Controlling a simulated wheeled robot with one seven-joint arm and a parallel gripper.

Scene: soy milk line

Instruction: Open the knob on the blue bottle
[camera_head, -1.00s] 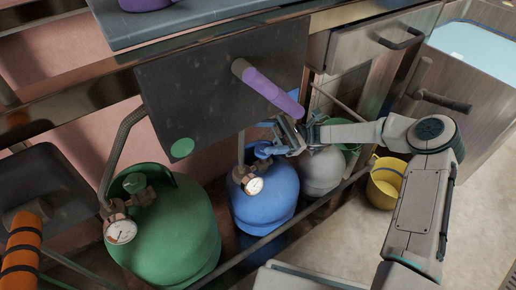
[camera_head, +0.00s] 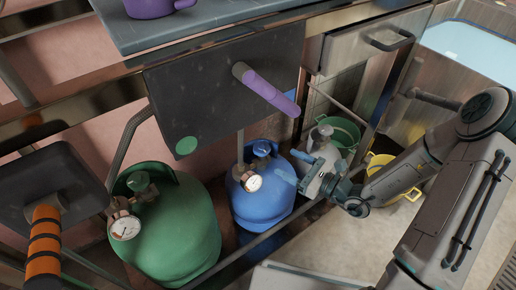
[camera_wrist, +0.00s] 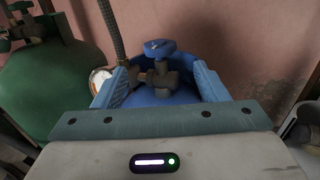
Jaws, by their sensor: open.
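The blue bottle (camera_head: 262,200) stands on the floor below the counter, upright, with a round white gauge (camera_head: 253,183) on its valve. Its blue knob (camera_head: 262,148) sits on top of the valve; in the wrist view the knob (camera_wrist: 159,48) is at upper middle, between and beyond my two fingers. My gripper (camera_head: 291,168) is open and empty, to the right of the blue bottle in the head view, its fingers pointing toward the bottle. The wrist view shows both fingers of my gripper (camera_wrist: 163,88) spread apart. No contact with the knob shows.
A green bottle (camera_head: 170,230) with its own gauge stands to the left. A dark panel (camera_head: 225,85) with a purple handle (camera_head: 270,90) hangs above the blue bottle. A grey bottle (camera_head: 322,138), a green bucket (camera_head: 345,130) and a yellow bucket (camera_head: 377,163) are behind my arm. A rail runs in front.

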